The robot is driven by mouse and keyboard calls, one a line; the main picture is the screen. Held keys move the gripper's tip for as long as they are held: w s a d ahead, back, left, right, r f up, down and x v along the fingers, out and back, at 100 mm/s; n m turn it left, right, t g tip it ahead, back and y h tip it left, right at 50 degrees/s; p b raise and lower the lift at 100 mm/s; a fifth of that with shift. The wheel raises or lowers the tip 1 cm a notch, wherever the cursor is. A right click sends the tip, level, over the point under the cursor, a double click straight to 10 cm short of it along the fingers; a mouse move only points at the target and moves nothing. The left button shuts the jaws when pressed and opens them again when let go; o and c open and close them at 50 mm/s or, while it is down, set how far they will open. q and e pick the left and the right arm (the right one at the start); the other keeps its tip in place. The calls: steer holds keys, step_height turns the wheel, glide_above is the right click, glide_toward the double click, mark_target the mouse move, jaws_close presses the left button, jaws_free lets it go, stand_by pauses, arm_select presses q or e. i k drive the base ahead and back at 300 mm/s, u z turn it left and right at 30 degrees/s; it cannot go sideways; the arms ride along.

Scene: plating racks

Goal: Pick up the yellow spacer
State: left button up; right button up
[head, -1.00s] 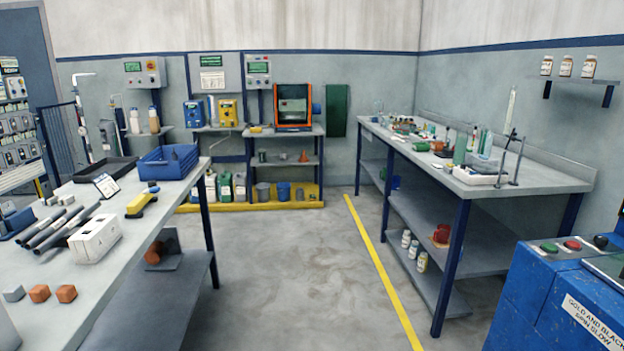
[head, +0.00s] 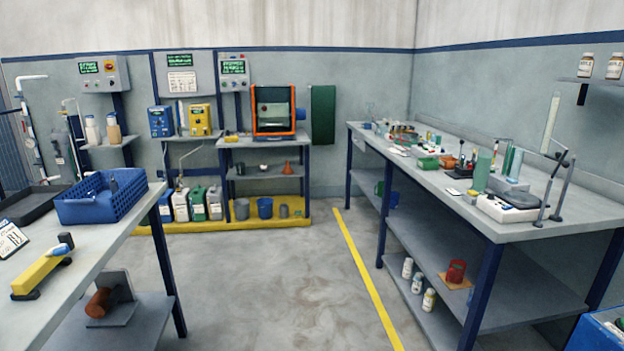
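No part is clearly marked as the yellow spacer. Neither of my grippers is in view.
The left table (head: 105,255) carries a blue basket (head: 100,205) and a black tray. A long bench (head: 560,232) crowded with labware stands right. Open floor (head: 265,285) with a yellow line runs between.

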mark_target(22, 287)
steer(key=i, duration=2.5)
steer(key=u, duration=2.8)
